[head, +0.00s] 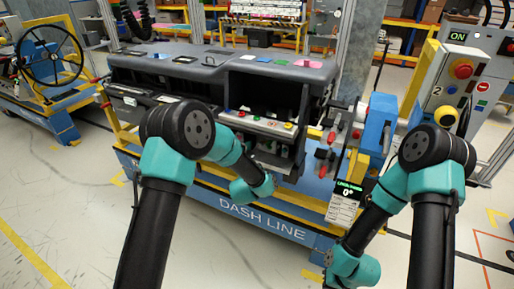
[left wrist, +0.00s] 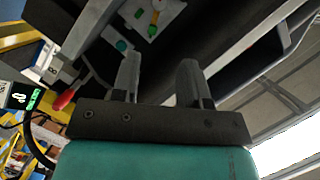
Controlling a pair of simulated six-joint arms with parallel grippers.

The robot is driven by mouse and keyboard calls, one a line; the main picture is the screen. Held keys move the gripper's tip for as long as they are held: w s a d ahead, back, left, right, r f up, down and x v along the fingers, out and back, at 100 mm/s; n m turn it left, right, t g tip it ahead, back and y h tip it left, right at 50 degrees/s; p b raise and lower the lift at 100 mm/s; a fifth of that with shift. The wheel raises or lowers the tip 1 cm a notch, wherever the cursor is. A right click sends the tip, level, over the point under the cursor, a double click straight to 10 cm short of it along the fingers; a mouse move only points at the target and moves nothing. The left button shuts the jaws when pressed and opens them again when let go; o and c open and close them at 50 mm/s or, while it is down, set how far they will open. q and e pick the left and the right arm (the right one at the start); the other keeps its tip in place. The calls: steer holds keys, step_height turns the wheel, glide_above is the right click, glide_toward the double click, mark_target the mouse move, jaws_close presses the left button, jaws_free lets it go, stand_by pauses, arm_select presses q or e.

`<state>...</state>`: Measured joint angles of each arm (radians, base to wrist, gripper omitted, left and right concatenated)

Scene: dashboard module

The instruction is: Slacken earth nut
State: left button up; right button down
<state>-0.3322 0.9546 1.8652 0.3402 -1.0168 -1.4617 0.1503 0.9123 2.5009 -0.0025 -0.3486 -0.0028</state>
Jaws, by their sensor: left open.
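The dashboard module (head: 190,65) is a long dark grey unit on a blue and yellow cart. I cannot pick out the earth nut in either view. My left gripper (left wrist: 158,75) is open and empty in the left wrist view, its two grey fingers apart under the dark underside of the module. In the head view its fingers are hidden behind my own left wrist, in front of the module's open middle. My right arm reaches down at the lower right of the head view; its gripper fingers do not show.
A pale panel with coloured knobs (head: 258,123) runs across the module's front. Red-handled tools (head: 331,137) stand at its right end, above a display reading 0° (head: 348,188). A control box with a red button (head: 462,70) is at the right.

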mark_target(260, 146)
arm_select(q)
steer(key=x, duration=1.7)
steer(key=shift+w+d, duration=0.1)
steer(key=shift+w, duration=0.1)
steer(key=c, duration=0.6)
steer(key=shift+c, duration=0.2)
steer(key=shift+n, duration=0.3)
steer(key=shift+n+h, duration=0.3)
steer(key=o, duration=0.6)
